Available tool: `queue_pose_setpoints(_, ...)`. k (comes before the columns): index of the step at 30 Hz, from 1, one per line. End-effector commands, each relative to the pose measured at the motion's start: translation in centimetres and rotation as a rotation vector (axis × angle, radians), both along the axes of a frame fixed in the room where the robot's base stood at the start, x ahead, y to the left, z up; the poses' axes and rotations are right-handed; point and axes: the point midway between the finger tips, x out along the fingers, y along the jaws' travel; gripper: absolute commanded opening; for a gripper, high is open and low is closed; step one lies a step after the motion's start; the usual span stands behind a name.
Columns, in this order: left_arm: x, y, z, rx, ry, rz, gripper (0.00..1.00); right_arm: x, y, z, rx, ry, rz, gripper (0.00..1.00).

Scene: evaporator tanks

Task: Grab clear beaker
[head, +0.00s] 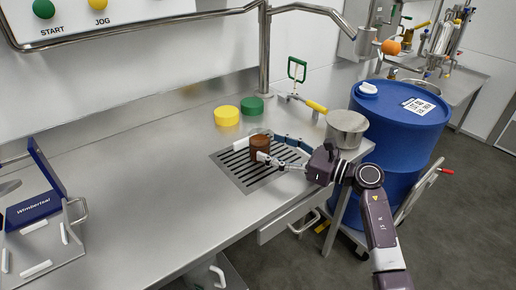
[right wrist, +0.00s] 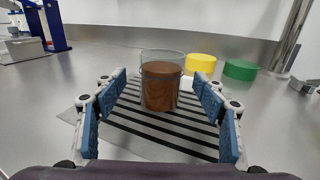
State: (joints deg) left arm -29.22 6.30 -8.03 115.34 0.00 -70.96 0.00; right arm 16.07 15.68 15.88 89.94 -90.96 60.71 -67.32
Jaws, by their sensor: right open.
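The clear beaker (head: 260,146) holds brown liquid and stands upright on the dark slotted drain grate (head: 233,169) in the steel counter. In the right wrist view the beaker (right wrist: 160,82) is centred between the fingers, with its clear rim above the liquid. My right gripper (head: 268,147) is at the grate, coming from the right. In the right wrist view it (right wrist: 161,105) is open, with blue finger pads on both sides of the beaker and visible gaps to it. My left gripper is not in view.
A yellow lid (head: 227,116) and a green lid (head: 252,106) lie behind the beaker. A steel pot (head: 346,128) stands at the counter's right end beside a blue drum (head: 391,137). An overhead pipe (head: 264,50) rises from the counter's back.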

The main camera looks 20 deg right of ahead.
Motion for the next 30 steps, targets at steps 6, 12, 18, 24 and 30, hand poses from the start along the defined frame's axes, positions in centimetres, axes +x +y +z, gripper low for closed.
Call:
queue_pose_setpoints(6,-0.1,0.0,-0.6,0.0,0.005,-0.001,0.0,2.6,2.1,0.8,0.004,-0.002,0.003,0.65)
queue_pose_setpoints(12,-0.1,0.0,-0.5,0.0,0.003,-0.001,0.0,3.7,3.1,0.7,0.002,0.001,0.002,0.65)
queue_pose_setpoints(18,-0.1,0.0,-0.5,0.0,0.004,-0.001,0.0,3.7,3.1,0.6,0.001,0.001,0.001,0.65)
queue_pose_setpoints(24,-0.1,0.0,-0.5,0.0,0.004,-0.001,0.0,3.7,3.1,0.7,0.001,0.0,0.001,0.42)
queue_pose_setpoints(30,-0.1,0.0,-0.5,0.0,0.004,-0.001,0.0,3.7,3.1,0.7,0.001,0.0,0.001,0.2)
